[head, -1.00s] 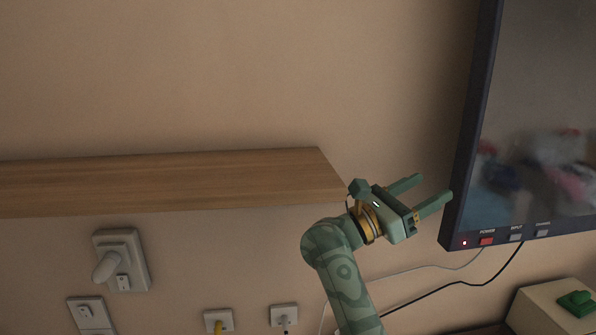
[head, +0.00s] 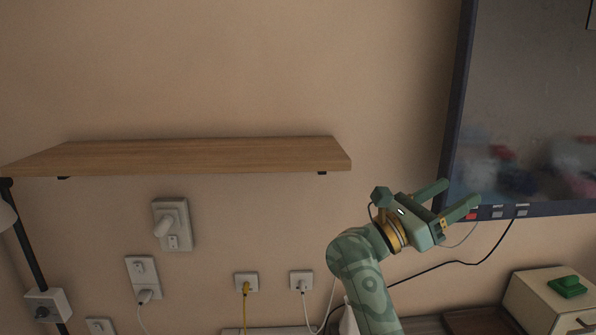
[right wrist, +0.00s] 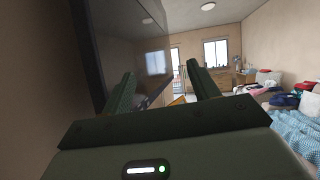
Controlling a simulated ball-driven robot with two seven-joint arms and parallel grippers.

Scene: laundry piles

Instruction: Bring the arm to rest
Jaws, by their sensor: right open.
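My right gripper (head: 454,199) is raised in front of the wall, close to the lower left corner of the wall screen (head: 530,110) in the head view. Its two green fingers are apart and nothing is between them. In the right wrist view, the open fingers (right wrist: 164,90) point into the room, with the dark screen (right wrist: 125,45) close beside the left finger. I cannot tell whether the gripper touches the screen. My left gripper is not in view.
A wooden shelf (head: 200,155) is fixed to the wall left of my arm. Sockets (head: 172,224) and cables are below it. A cream box (head: 535,300) with a green object (head: 567,287) stands at lower right. In the right wrist view, a bed with blue bedding (right wrist: 290,127) and clothes lies right.

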